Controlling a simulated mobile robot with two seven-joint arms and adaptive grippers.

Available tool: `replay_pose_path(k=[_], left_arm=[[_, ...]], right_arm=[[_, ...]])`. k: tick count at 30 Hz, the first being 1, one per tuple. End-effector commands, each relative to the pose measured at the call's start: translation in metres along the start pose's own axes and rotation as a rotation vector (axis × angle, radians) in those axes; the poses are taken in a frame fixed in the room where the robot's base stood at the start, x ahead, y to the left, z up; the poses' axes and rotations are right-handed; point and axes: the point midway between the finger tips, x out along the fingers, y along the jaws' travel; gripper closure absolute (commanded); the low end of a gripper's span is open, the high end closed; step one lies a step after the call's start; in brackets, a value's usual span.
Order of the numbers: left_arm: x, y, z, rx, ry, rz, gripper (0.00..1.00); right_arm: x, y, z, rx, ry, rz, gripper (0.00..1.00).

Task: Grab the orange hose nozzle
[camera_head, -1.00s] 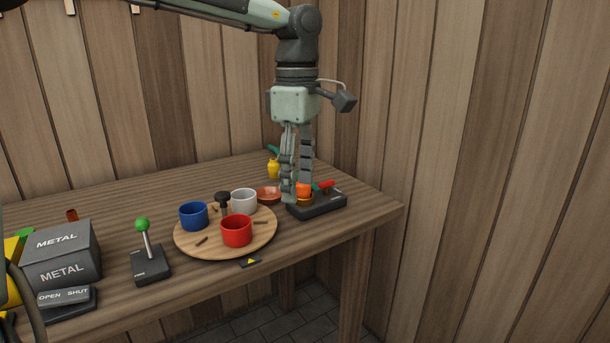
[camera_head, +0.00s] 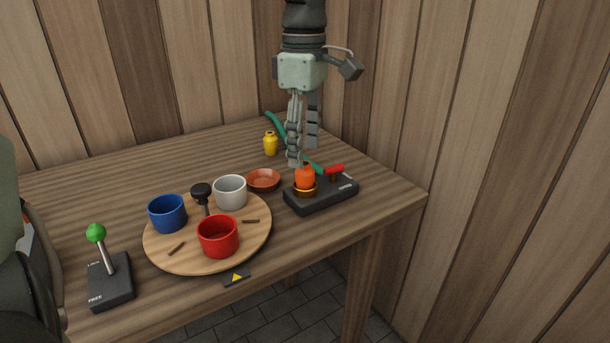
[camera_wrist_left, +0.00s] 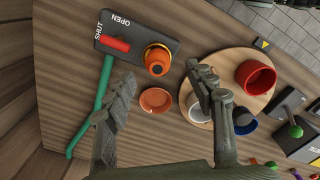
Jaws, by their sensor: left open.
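The orange hose nozzle (camera_head: 305,178) stands upright in a brass-coloured ring on a black base block (camera_head: 322,197) with a red lever, near the table's right edge. In the left wrist view the nozzle (camera_wrist_left: 157,62) is just beyond the gap between the fingers, nearer the right fingertip. My left gripper (camera_head: 304,156) points down, open and empty, with its fingertips just above or behind the nozzle in the head view. It also shows large in the left wrist view (camera_wrist_left: 162,76). I cannot see contact with the nozzle. My right gripper is not in view.
A green hose (camera_wrist_left: 105,82) runs from the base along the table. A terracotta dish (camera_head: 263,180) sits close by. A round wooden board (camera_head: 190,262) carries blue, white and red cups. A yellow vase (camera_head: 270,144) stands behind. A green-knobbed lever (camera_head: 97,233) is at front left.

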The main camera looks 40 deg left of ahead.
Motion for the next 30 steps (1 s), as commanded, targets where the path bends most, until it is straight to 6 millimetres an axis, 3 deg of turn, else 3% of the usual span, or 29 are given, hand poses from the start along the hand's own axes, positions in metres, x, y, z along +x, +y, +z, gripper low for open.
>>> replay_pose_path(k=[9,17,27,30], left_arm=[[0.042,0.002,0.0,0.0,-0.001,-0.001,0.45],[0.046,0.002,0.0,0.0,-0.001,0.001,0.45],[0.045,0.002,0.0,0.0,-0.001,0.001,0.86],[0.045,0.002,0.0,0.0,-0.001,0.001,0.94]], right_arm=[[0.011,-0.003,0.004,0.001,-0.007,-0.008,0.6],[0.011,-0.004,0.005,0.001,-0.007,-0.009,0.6],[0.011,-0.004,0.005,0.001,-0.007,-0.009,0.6],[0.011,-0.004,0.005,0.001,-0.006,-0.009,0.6]])
